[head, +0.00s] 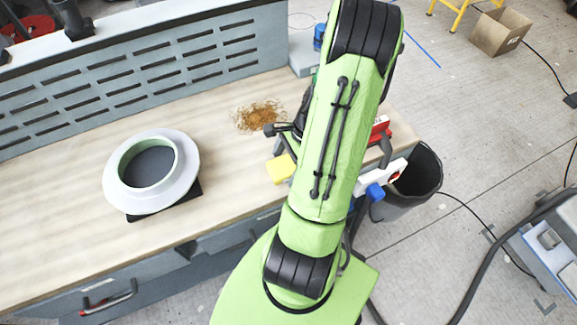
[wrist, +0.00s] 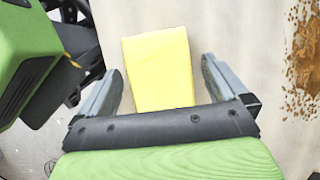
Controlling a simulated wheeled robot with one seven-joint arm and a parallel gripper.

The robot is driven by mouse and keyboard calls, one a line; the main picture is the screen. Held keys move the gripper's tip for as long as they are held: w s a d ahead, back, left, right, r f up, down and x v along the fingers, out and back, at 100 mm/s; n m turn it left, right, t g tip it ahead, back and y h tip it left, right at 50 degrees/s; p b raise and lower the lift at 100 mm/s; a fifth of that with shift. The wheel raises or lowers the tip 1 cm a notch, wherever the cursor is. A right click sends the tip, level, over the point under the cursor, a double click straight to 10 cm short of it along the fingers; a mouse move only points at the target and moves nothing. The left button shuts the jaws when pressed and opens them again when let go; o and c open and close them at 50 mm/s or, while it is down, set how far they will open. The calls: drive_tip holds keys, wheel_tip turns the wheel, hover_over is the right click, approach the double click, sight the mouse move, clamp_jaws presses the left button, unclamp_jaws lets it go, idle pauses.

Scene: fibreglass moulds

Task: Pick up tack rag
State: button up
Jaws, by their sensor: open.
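The tack rag looks like a pale yellow, flat-sided piece (wrist: 158,70) on the wooden bench top in the wrist view. A yellow piece (head: 281,168), apparently the same rag, shows left of my arm in the head view. My gripper (wrist: 163,68) is open, with one finger on each side of the rag. A gap shows between the rag and each finger, and nothing is gripped. The rag's near end is hidden behind the gripper body. I cannot tell the fingers' height above the bench. In the head view my arm hides most of the gripper.
A white ring-shaped mould (head: 183,190) stands on the bench at left. Brown shavings (head: 258,115) lie behind the rag. A slotted grey panel (head: 130,75) runs along the bench's back. Red and white tools (head: 365,180) lie right of my arm. A dark bin (head: 425,170) stands beyond the bench end.

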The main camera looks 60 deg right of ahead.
sight(287, 164)
drive_tip(key=shift+f, duration=0.1)
drive_tip(key=shift+c, duration=0.5)
drive_tip(key=c, duration=0.9)
drive_tip(key=shift+o, duration=0.2)
wheel_tip(287, 164, up, 10)
drive_tip(key=p, duration=0.2)
drive_tip(key=shift+p, duration=0.3)
